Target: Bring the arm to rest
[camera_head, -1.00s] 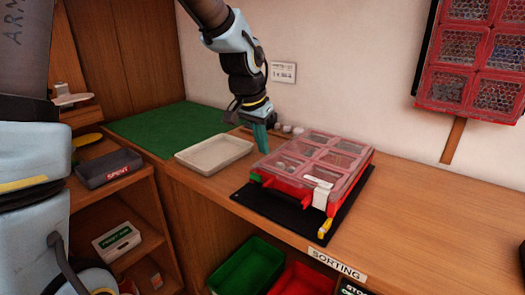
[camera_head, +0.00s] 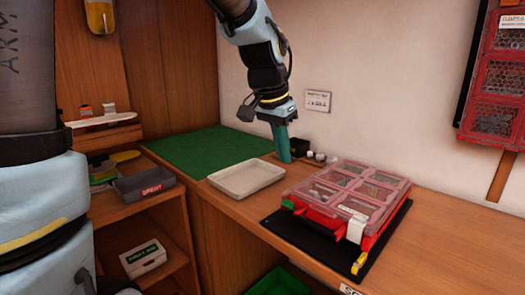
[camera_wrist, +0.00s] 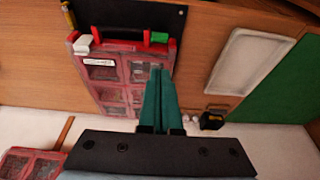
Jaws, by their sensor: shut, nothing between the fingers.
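My gripper (camera_head: 283,157) points down above the back of the wooden bench, between the pale tray and the red case. Its teal fingers are together with nothing between them. In the wrist view the closed fingers (camera_wrist: 158,95) appear in front of part of the red case (camera_wrist: 108,85). In the head view the red case (camera_head: 350,200), with a clear compartmented lid that is closed, lies on a black mat (camera_head: 300,230) to the right of my gripper. I cannot tell the exact height of the fingertips above the bench.
A pale tray (camera_head: 246,178) stands left of the case, with a green mat (camera_head: 205,152) behind it. A small black box (camera_head: 299,147) and small white items are near the wall. A grey "SPENT" bin (camera_head: 145,184) is on the left shelf. The bench's right side (camera_head: 460,225) is clear.

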